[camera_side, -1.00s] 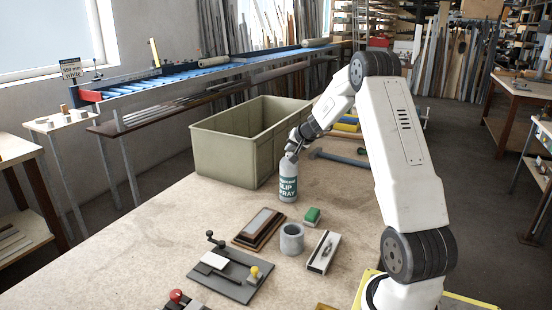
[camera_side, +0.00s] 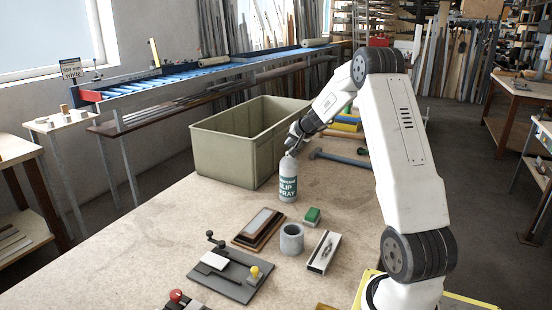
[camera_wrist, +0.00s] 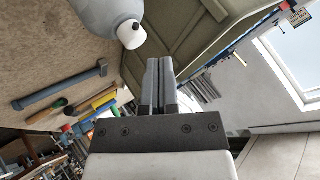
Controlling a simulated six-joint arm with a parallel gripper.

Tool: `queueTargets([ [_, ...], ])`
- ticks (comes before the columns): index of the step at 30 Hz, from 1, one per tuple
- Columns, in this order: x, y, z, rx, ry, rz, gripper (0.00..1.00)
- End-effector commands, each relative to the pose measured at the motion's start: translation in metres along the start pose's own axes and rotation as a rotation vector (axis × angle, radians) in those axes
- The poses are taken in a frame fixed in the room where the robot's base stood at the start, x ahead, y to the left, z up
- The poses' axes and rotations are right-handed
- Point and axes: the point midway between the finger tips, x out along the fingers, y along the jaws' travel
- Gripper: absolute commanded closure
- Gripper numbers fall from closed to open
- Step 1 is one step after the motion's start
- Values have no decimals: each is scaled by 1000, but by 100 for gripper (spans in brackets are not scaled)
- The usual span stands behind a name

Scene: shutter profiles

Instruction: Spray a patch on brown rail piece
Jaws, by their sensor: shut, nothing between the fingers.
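The grey and green slip spray can (camera_side: 288,184) stands upright on the bench, in front of the olive crate. My gripper (camera_side: 291,150) is at the top of the can in the side view. In the wrist view the can (camera_wrist: 100,14) with its white nozzle (camera_wrist: 131,34) is at the top, beside my shut, empty fingers (camera_wrist: 160,66). I cannot tell whether they touch the nozzle. Flat brown pieces (camera_side: 250,241) lie in a small stack with a pale-topped piece, left of a grey cup. I cannot tell which one is the brown rail piece.
The olive crate (camera_side: 236,150) stands close behind the can. A hammer (camera_side: 340,158) lies to the right. The bench's left side is clear.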

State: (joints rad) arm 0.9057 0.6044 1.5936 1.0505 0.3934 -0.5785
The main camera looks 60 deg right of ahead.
Motion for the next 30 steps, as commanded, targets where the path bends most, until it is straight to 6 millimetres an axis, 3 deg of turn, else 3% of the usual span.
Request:
queueTargets([
  [18, -30, -22, -22, -2, 1, 0, 100],
  [30, -33, -24, -24, -1, 0, 1, 100],
])
